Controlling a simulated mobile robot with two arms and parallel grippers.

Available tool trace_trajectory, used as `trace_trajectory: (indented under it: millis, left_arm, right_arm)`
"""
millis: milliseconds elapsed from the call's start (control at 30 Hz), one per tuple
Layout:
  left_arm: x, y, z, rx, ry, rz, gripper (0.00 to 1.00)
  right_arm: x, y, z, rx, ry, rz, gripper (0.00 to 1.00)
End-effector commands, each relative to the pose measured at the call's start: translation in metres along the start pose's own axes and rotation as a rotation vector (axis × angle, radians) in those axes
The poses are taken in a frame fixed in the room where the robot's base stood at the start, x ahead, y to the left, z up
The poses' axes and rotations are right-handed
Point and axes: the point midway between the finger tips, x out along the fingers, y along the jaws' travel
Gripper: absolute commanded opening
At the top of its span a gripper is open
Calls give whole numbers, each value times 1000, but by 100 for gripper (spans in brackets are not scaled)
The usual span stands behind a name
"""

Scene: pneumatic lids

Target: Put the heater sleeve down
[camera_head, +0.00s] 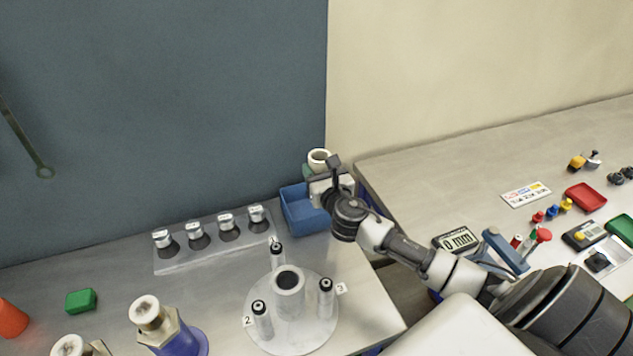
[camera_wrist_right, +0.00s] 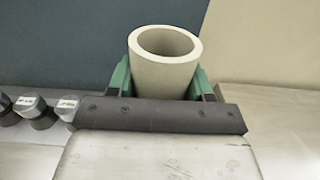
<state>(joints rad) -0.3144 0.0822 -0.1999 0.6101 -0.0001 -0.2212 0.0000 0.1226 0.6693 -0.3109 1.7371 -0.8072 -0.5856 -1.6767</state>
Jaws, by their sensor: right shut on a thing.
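The heater sleeve (camera_wrist_right: 164,62) is a cream-white hollow cylinder, held upright with its open end facing up. In the right wrist view it sits between the two green fingers of my right gripper (camera_wrist_right: 163,85), which is shut on it. In the head view the sleeve (camera_head: 319,158) shows at the far end of my right arm, beyond the blue bin, near the wall corner. My right gripper's body (camera_head: 330,188) hides its lower part there. I cannot tell whether its bottom touches anything. My left gripper is not in view.
A blue bin (camera_head: 300,210) stands just left of my right wrist. A clear rack (camera_head: 215,246) holds several labelled lidded pieces. A round plate (camera_head: 262,338) carries a grey hollow cylinder (camera_head: 289,283) and numbered posts. A second table (camera_head: 440,185) with small parts stands right, across a gap.

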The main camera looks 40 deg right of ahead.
Motion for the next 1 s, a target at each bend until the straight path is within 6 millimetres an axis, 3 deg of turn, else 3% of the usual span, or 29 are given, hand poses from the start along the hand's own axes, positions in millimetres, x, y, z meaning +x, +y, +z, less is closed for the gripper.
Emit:
trace_trajectory:
  millis: [167, 267, 433, 1000]
  left_arm:
    - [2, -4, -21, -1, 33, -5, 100]
    - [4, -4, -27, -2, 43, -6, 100]
    - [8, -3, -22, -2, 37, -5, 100]
    - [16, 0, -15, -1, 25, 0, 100]
  right_arm:
    - [9, 4, -11, 2, 1, 1, 23]
    - [8, 4, -27, 2, 4, 0, 23]
    - [9, 3, -46, 0, 1, 0, 23]
    - [8, 3, -56, -1, 0, 1, 23]
